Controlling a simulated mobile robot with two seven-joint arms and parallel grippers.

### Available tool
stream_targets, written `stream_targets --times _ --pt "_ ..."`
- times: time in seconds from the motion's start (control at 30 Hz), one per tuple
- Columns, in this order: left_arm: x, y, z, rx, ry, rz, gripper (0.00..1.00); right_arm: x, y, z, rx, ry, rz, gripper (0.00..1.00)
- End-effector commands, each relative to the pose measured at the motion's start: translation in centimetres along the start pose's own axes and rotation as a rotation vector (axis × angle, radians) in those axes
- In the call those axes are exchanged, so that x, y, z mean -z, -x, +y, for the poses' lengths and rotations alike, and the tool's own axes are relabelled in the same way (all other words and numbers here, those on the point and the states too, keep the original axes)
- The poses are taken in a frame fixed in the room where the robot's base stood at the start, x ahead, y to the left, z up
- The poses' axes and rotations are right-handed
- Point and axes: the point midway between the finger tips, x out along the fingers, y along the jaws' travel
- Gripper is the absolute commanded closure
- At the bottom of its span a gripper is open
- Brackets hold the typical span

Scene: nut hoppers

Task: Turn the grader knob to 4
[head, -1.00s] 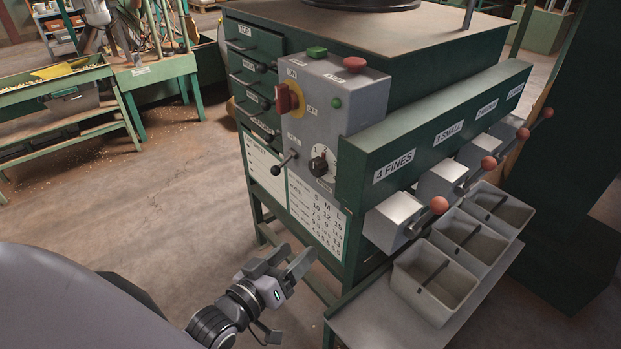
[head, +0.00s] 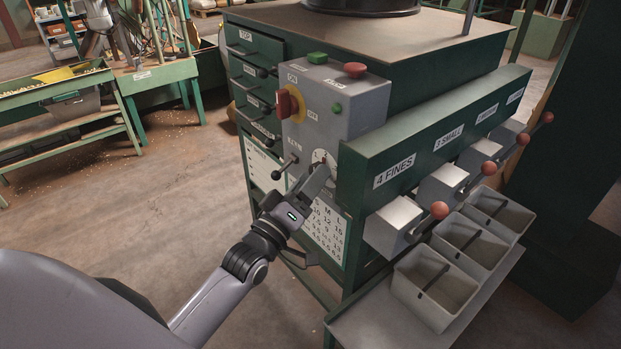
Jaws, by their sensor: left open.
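The grader (head: 360,30) is a green cabinet with a grey control panel (head: 345,100) on its front left. The knob's dial plate (head: 318,156) shows as a small pale patch low on the panel, and my left gripper covers most of the knob. Its setting cannot be read. My left gripper (head: 312,178) is open, with its fingers raised at the knob's front. I cannot tell whether they touch the knob or stand around it. My right gripper is not in view.
A red and yellow switch (head: 289,104), green button (head: 317,58) and red button (head: 355,70) sit above. Orange-knobbed hoppers (head: 393,222) and grey bins (head: 437,288) are at right.

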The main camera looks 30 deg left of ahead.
Motion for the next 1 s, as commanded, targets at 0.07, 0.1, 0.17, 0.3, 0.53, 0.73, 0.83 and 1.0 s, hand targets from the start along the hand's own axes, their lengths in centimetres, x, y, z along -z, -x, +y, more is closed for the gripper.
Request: stream_targets --times 0.07,0.1,0.17,0.3,0.53,0.73,0.83,1.0 --pt "0.01 -0.32 0.05 -0.001 0.000 0.000 0.36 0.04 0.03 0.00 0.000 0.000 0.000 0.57" --pt "-0.01 -0.38 0.04 0.000 0.000 0.000 0.36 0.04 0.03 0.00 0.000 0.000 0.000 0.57" --pt "-0.02 -0.41 0.03 0.000 0.000 0.000 0.36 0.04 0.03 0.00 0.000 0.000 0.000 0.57" --pt "-0.03 -0.39 0.02 0.000 0.000 -0.001 0.36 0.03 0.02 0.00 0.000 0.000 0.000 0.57" --pt "-0.03 -0.37 0.01 0.000 0.000 0.000 0.92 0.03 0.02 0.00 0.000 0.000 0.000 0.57" --pt "-0.04 -0.36 -0.02 -0.003 -0.007 -0.001 0.92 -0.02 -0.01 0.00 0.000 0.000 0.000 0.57" --pt "-0.07 -0.35 -0.08 -0.011 -0.025 -0.001 0.92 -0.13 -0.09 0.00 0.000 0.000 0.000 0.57" --pt "-0.14 -0.34 -0.22 -0.039 -0.094 -0.003 0.91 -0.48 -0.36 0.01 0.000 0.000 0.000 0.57"
